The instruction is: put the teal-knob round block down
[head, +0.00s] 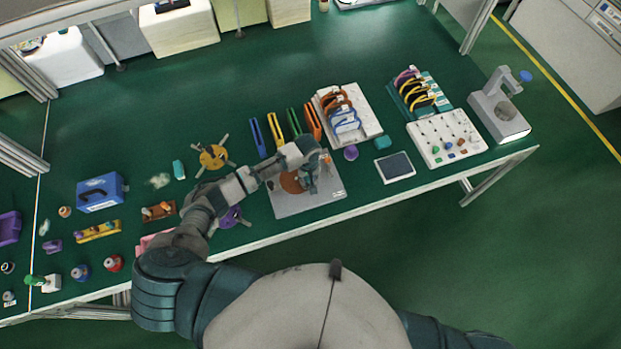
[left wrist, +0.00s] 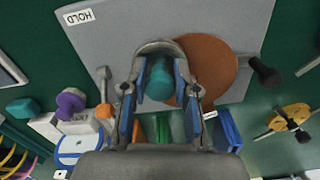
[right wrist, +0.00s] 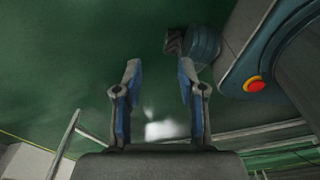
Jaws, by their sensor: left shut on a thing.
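My left gripper (head: 318,167) is over the grey plate (head: 308,203). In the left wrist view my left gripper (left wrist: 160,90) is shut on the round block by its teal knob (left wrist: 160,78). A grey curved rim shows just beyond the knob; the fingers hide much of the block, and I cannot tell whether it touches the plate. A brown-orange disc (left wrist: 212,62) lies on the plate (left wrist: 115,50) right beside the knob, partly behind a finger. The plate carries a HOLD label. My right gripper (right wrist: 160,75) is open and empty, away from the table.
A purple-knobbed piece (head: 350,153) and a teal block (head: 383,142) stand right of the plate. Upright coloured frames (head: 276,131) and a white rack (head: 367,118) stand behind it. A dark-faced tablet (head: 395,167) lies further right. A dark handle (left wrist: 265,72) juts beside the disc.

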